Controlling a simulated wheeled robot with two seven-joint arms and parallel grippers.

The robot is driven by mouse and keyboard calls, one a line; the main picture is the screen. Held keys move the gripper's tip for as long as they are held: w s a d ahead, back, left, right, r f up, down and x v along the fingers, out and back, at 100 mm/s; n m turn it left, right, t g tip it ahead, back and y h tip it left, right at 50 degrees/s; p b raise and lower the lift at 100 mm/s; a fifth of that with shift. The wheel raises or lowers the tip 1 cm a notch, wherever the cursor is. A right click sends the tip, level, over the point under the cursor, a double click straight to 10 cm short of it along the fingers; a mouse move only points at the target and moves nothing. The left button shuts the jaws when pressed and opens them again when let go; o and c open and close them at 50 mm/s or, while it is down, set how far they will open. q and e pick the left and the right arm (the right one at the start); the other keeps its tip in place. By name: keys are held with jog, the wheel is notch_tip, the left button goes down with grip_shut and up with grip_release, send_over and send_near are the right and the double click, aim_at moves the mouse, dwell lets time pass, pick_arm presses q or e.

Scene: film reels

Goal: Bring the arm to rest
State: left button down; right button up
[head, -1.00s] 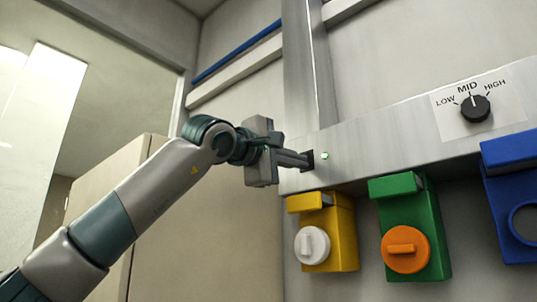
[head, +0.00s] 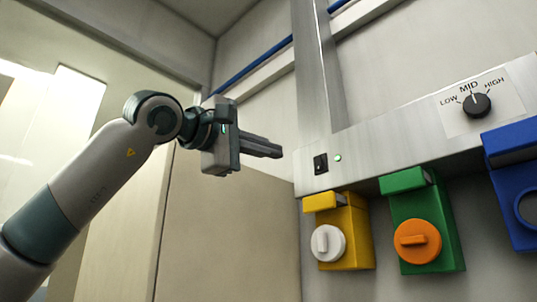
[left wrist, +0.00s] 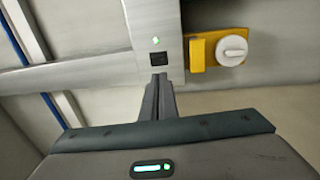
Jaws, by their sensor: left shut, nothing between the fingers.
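My left gripper (head: 277,152) is shut and empty in the head view. Its fingers point right, toward a black rocker switch (head: 321,163) on the metal rail, and are clear of it by a small gap. A small green light (head: 338,158) glows beside the switch. In the left wrist view the closed fingertips (left wrist: 159,77) show below the switch (left wrist: 158,58) and the lit green light (left wrist: 155,40). My right gripper is in neither view.
Below the metal rail (head: 375,150) hang a yellow box (head: 357,235) with a white knob, a green box (head: 441,215) with an orange knob, and a blue box (head: 510,190). A black dial (head: 477,105) points near MID. Open space lies left of the rail.

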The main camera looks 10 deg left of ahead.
pick_arm(q)
jog(key=shift+w+f, duration=0.1)
jog(key=shift+w, duration=0.1)
jog(key=shift+s, duration=0.15)
dwell(0.3)
